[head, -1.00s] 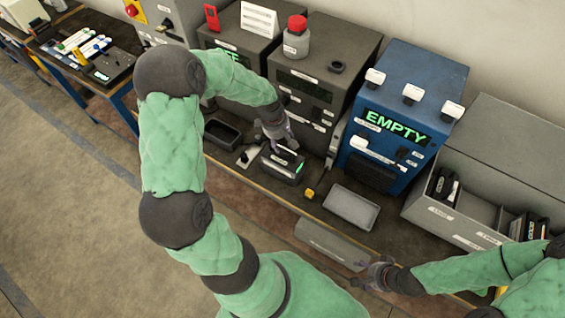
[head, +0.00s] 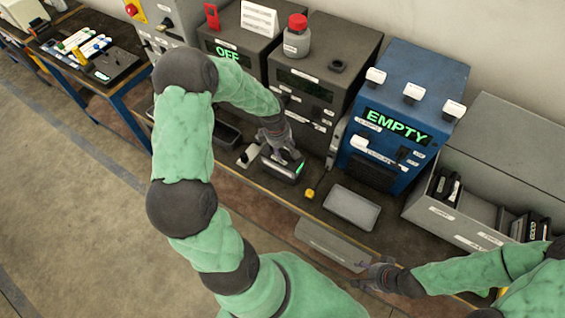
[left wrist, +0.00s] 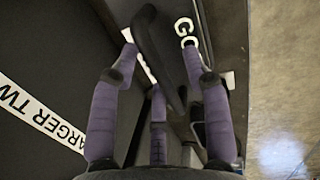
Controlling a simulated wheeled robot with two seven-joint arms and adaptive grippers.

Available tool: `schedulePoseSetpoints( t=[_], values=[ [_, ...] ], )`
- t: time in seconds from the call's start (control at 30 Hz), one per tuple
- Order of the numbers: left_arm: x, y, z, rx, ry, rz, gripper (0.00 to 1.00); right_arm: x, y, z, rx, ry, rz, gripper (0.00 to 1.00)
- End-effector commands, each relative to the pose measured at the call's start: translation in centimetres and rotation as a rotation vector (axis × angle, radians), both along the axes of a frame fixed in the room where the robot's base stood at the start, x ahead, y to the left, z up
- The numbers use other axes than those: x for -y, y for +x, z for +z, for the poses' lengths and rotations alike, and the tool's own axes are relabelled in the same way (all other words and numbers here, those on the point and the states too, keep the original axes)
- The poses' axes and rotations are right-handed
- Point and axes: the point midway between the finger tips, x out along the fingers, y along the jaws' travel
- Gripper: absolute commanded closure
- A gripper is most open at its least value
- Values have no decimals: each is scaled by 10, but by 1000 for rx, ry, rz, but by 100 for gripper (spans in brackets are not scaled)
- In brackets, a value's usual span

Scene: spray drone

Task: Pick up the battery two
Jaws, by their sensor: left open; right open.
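A dark box with a green light (head: 299,168) stands on the bench in front of the middle grey machine; I cannot tell whether it is battery two itself or a dock holding it. My left gripper (head: 284,154) is right over it, open. In the left wrist view my open purple fingers (left wrist: 160,52) stand on either side of a black handle (left wrist: 158,45). My right gripper (head: 376,277) is open and empty near the bench's front edge.
A blue machine (head: 408,100) reads "EMPTY", and a grey one (head: 228,55) reads "OFF". A grey tray (head: 352,207) and a small yellow block (head: 309,194) lie right of the dark box. A grey bin (head: 455,222) with black items stands at the right.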

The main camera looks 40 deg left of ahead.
Motion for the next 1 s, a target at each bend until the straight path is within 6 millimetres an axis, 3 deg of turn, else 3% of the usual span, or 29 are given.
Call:
schedulePoseSetpoints(
  t=[0.87,1.0],
  values=[
    [0,0,-4,0,0,-1,52,0,0,-8,0,0,0,39],
    [0,0,-4,0,0,0,92,0,0,-8,0,0,0,39]
  ],
)
